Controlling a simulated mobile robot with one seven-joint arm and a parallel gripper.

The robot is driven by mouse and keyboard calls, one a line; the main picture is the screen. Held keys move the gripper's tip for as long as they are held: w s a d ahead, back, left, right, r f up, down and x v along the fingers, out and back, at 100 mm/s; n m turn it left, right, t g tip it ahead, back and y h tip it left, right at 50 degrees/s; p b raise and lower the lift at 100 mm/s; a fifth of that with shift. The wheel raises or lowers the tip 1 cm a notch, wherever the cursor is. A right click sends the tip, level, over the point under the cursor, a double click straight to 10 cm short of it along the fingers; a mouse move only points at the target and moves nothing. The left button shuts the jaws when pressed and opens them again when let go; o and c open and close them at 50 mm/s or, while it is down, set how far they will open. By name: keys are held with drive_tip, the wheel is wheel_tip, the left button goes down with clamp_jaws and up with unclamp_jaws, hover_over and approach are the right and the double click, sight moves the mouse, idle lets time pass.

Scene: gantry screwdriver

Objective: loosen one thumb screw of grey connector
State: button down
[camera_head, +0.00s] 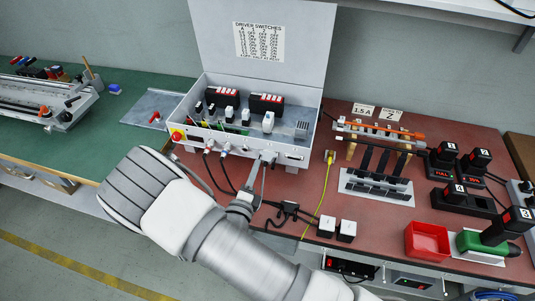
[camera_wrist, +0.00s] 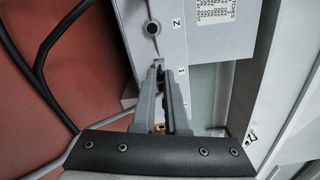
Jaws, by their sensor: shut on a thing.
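The open control box (camera_head: 205,133) stands on the bench, with plugs and cables along its front panel. My gripper (camera_head: 267,157) reaches the right part of that panel from the front. In the wrist view my gripper's two grey fingers (camera_wrist: 160,68) are close together at the panel edge, shut on a small part that looks like a thumb screw of the grey connector. The fingers hide most of this part and of the connector, so its thread and seating cannot be seen.
Dark cables (camera_wrist: 50,45) hang close left of the fingers. A yellow cable (camera_head: 325,198) runs down the bench right of my arm. White blocks (camera_head: 336,230), a black rack (camera_head: 378,180) and a red bin (camera_head: 427,240) stand further right.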

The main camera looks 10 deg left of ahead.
drive_tip(key=c, duration=1.2)
unclamp_jaws()
drive_tip(key=shift+o, duration=0.2)
